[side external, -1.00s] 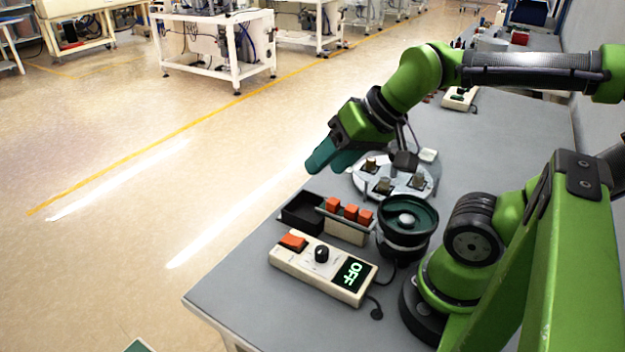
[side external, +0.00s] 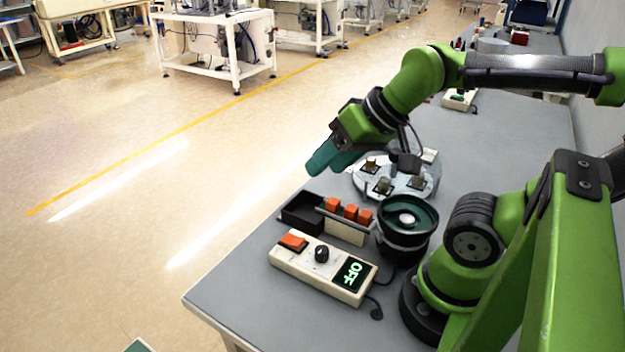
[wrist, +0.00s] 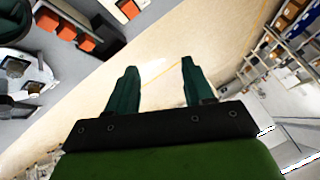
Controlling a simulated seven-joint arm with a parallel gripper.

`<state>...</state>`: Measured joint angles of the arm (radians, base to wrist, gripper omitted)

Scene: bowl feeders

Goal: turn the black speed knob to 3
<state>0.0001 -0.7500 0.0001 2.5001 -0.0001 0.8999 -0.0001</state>
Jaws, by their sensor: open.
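The black speed knob (side external: 321,254) sits on the cream control box (side external: 297,268) near the table's front edge. My gripper (side external: 328,160) is open and empty, high above and behind the box, well apart from the knob. In the wrist view its two teal fingers (wrist: 157,85) are spread, with floor beyond them. The knob cannot be made out in the wrist view.
A dark tray (side external: 301,212) and a holder with orange blocks (side external: 345,228) stand behind the box. A dark green bowl feeder (side external: 408,222) is to the right. A round metal plate (side external: 364,183) with fixtures lies further back. A cable runs from the box's right end.

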